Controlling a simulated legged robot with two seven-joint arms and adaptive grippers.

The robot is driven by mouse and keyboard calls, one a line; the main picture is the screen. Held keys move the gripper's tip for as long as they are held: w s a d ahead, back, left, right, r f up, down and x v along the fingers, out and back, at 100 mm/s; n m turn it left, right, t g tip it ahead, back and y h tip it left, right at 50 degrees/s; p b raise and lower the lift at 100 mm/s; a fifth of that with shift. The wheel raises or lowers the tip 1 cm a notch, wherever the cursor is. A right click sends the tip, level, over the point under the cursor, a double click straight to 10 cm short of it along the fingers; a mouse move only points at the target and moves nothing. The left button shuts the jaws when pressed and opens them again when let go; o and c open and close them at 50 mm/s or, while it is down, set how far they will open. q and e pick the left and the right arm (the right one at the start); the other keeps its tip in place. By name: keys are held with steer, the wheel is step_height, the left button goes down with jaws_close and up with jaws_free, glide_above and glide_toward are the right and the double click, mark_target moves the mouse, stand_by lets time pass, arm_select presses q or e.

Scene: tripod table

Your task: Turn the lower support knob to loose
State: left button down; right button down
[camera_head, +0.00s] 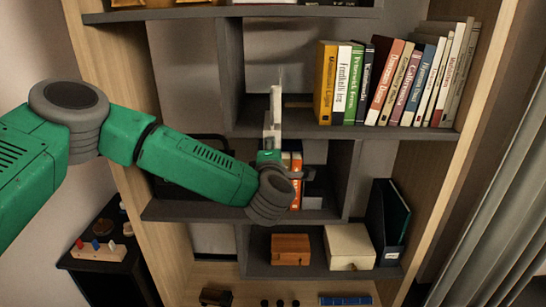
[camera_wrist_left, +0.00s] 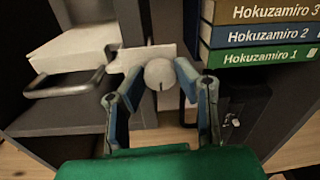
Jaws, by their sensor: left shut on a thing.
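A round pale grey knob (camera_wrist_left: 160,74) with a dark slot shows in the left wrist view, in front of a white bracket-like part (camera_wrist_left: 142,57). My left gripper (camera_wrist_left: 158,79) has its two bluish fingers on either side of the knob, shut on it. In the head view my left arm reaches in from the left to the middle of the shelf unit. A white upright part (camera_head: 275,105) rises just beyond its hand. The knob is hidden there, and I cannot tell from these frames whether it is the lower one. My right gripper is not in view.
Books (camera_head: 390,82) stand on the upper right shelf. Below are a wooden box (camera_head: 290,249), a white box (camera_head: 348,247) and a dark file holder (camera_head: 387,220).

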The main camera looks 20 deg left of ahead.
arm_select(q)
steer(key=shift+s+d+f+n+b, duration=0.1)
steer(key=shift+f+n+b, duration=0.2)
steer(key=shift+n+b, duration=0.55)
steer(key=shift+s+f+n+b, duration=0.1)
steer(key=shift+f+n+b, duration=0.3)
steer(key=shift+n, duration=0.65)
steer(key=shift+r, duration=0.15)
steer(key=c, duration=1.3)
jaws_free()
steer(key=shift+o, duration=0.2)
steer(key=shift+w+r, duration=0.1)
steer(key=shift+r, duration=0.05)
steer(key=shift+r, duration=0.1)
